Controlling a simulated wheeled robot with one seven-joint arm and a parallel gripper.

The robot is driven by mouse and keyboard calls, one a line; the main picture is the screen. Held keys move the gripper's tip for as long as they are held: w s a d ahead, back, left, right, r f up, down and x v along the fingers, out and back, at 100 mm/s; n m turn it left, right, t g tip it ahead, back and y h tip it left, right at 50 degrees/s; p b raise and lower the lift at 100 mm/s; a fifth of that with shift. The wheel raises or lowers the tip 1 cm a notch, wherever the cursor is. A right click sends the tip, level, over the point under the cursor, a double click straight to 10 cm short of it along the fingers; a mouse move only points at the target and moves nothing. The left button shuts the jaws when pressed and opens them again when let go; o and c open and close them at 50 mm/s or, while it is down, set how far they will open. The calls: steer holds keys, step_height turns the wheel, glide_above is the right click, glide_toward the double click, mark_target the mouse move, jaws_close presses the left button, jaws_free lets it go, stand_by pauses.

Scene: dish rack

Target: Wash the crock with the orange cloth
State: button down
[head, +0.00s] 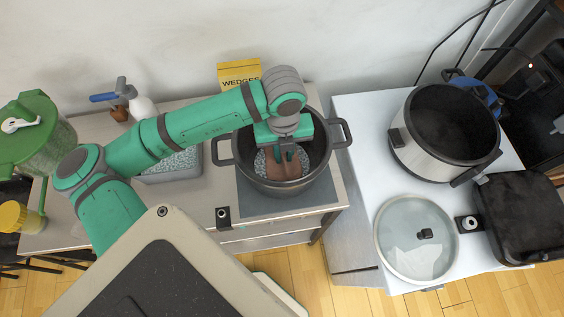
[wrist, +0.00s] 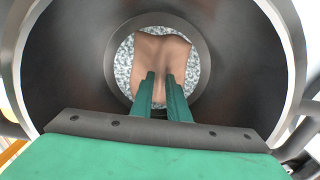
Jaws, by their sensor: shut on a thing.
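The crock (head: 297,187) is a dark grey two-handled pot on the counter in the middle of the head view. Its dark inner wall (wrist: 80,70) fills most of the wrist view, with a speckled grey round area at the bottom. My gripper (head: 287,155) reaches down into the crock. Its green fingers (wrist: 161,80) are shut on the orange cloth (wrist: 160,52), which looks brownish-orange and hangs low inside. The cloth also shows in the head view (head: 284,168). I cannot tell if it touches the bottom.
A grey speckled box (head: 172,166) is left of the crock and a yellow box (head: 239,73) behind it. A spray bottle (head: 143,107) stands farther left. On the right table are a large pot (head: 443,135), a glass lid (head: 416,255) and a black appliance (head: 520,215).

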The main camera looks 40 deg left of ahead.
steer(key=shift+w+d+f, duration=0.1)
steer(key=shift+w+d, duration=0.8)
steer(key=shift+w, duration=0.15)
steer(key=shift+s+a, duration=2.15)
steer(key=shift+s, duration=0.3)
steer(key=shift+w+d, duration=2.15)
steer(key=shift+w, duration=0.3)
steer(key=shift+s+a, duration=2.15)
steer(key=shift+s, duration=0.3)
steer(key=shift+w+d, duration=2.15)
steer(key=shift+w, duration=0.3)
steer(key=shift+a, duration=0.1)
